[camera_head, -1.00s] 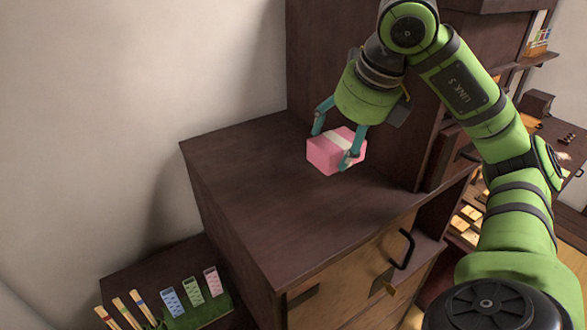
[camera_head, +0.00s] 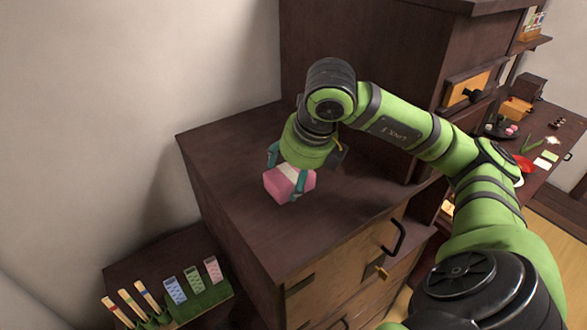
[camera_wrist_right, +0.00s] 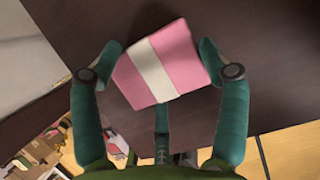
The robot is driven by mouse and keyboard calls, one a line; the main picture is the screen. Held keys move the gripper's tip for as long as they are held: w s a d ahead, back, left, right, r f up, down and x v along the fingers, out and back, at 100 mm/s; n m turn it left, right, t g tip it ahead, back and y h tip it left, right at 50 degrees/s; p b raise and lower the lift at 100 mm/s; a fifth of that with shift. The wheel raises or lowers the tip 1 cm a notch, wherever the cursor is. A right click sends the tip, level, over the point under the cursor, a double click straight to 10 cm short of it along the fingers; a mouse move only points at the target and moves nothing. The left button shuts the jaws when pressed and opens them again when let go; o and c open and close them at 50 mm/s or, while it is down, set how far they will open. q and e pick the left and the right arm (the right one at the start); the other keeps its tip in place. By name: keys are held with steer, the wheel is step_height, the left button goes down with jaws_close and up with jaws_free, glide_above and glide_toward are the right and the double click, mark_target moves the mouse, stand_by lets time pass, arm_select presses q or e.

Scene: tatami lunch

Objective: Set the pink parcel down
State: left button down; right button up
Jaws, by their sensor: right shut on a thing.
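The pink parcel (camera_head: 284,186), a box with a pale band, is between the fingers of my right gripper (camera_head: 287,174). It is over the dark wooden cabinet top (camera_head: 230,165); I cannot tell whether it touches the wood. In the right wrist view the parcel (camera_wrist_right: 160,64) sits tilted between the teal fingers of the right gripper (camera_wrist_right: 162,75), with the dark top behind it. The gripper is shut on it. The parcel's upper side is partly hidden by the gripper in the head view. My left gripper is not in view.
A taller dark cabinet (camera_head: 370,60) stands behind the cabinet top, on the right. Below at left, a green holder (camera_head: 203,303) carries several patterned pieces. Drawers with a black handle (camera_head: 394,238) face front. The cabinet top's left part is clear.

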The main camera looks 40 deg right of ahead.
steer(key=o, duration=1.2)
steer(key=shift+o, duration=0.2)
steer(key=shift+r, duration=0.1)
steer(key=shift+s+r, duration=0.1)
steer(key=shift+r, duration=0.15)
steer(key=p+v, duration=0.1)
steer(key=v, duration=1)
steer(key=shift+r, duration=0.15)
steer(key=shift+s, duration=0.1)
